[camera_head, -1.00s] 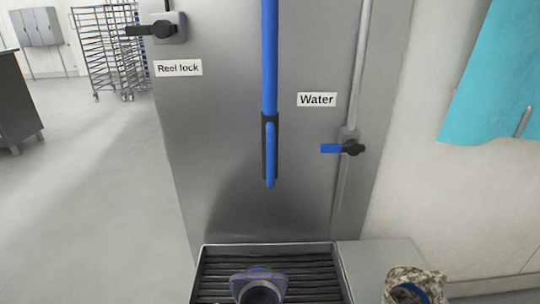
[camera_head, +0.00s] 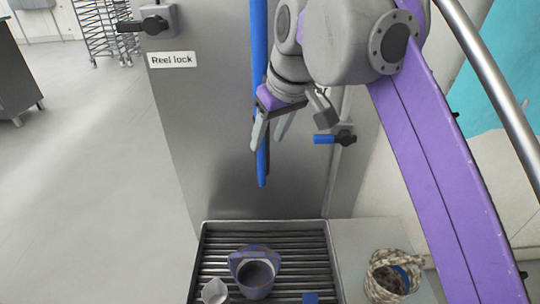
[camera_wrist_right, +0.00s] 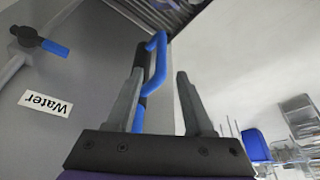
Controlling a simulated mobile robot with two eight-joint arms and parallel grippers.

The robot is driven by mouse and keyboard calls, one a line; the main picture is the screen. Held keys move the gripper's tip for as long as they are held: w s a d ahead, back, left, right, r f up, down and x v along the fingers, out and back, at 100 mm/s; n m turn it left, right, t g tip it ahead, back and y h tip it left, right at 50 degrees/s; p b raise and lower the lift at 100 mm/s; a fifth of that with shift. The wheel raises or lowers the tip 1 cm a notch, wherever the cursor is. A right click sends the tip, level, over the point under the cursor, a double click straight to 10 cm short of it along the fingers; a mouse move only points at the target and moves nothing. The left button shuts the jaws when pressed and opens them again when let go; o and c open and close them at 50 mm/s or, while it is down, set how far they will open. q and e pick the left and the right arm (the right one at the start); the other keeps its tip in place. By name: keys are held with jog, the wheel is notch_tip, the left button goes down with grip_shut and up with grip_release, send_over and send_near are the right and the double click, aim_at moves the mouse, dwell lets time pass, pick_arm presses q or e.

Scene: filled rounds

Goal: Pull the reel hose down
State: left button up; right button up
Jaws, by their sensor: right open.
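The blue reel hose (camera_head: 259,45) hangs down in front of a grey metal panel (camera_head: 210,130). Its lower end, a blue trigger handle (camera_head: 262,172), shows below my right gripper (camera_head: 268,137). My right gripper is open, with its fingers pointing down over the handle's upper part and hiding some of it. In the right wrist view, the handle (camera_wrist_right: 158,62) shows near the left finger, partly between the fingertips (camera_wrist_right: 161,68). I cannot tell whether a finger touches it. My left gripper is not in view.
A black reel lock lever (camera_head: 154,25) is at the panel's upper left. A blue-handled water valve (camera_head: 326,139) is just right of my gripper. Below is a slatted tray (camera_head: 215,240) holding a purple-grey pot (camera_head: 256,276) and a small white jug (camera_head: 215,291). A patterned basket (camera_head: 390,275) stands to its right.

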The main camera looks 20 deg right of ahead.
aim_at(259, 164)
jog(key=b+x, duration=0.1)
jog(key=x, duration=0.9)
jog(key=shift+f, duration=0.3)
pick_arm(q)
jog(key=shift+s+f, duration=0.3)
jog(key=shift+f, duration=0.2)
jog(key=shift+s+f, duration=0.25)
jog(key=shift+f, duration=0.25)
pick_arm(e)
grip_shut()
